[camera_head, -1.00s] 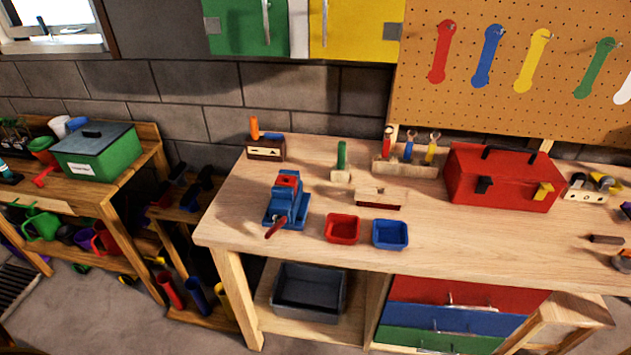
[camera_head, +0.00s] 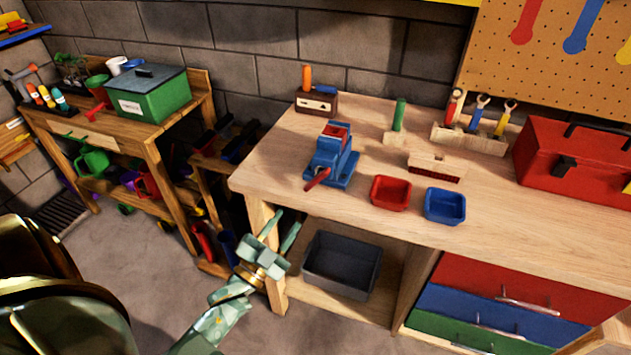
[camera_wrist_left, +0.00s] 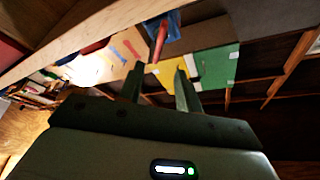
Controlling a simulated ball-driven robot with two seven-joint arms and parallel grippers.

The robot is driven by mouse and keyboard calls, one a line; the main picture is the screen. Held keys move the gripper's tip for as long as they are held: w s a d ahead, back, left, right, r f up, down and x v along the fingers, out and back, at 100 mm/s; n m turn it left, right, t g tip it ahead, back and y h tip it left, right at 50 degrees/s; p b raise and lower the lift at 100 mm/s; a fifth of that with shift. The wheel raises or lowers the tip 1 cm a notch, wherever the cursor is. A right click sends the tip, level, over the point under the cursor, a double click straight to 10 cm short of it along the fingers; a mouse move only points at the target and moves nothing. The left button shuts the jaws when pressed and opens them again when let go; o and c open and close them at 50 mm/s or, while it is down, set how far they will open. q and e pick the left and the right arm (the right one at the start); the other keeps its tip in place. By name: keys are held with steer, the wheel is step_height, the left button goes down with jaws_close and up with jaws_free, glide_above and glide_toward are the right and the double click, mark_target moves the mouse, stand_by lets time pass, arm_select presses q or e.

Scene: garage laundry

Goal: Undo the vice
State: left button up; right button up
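The blue vice (camera_head: 331,158) stands at the left front part of the wooden workbench. Its red handle (camera_head: 317,179) points toward the bench's front edge. A red block shows at the top of the vice. My left gripper (camera_head: 285,222) is open and empty, below and left of the vice, in front of the bench's left leg. In the left wrist view its two fingers (camera_wrist_left: 160,82) are apart, with the red handle (camera_wrist_left: 160,40) and part of the blue vice (camera_wrist_left: 175,25) above and beyond them. My right gripper is in neither view.
On the workbench (camera_head: 270,160) are a red tray (camera_head: 390,193), a blue tray (camera_head: 445,206) and a red toolbox (camera_head: 575,160). A dark grey bin (camera_head: 342,266) sits on the shelf below. A garden bench with a green box (camera_head: 150,95) stands at left. Floor between is clear.

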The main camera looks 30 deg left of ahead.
mark_target(313, 185)
arm_select(q)
steer(key=x, duration=1.3)
steer(key=shift+w, duration=0.15)
jaws_close()
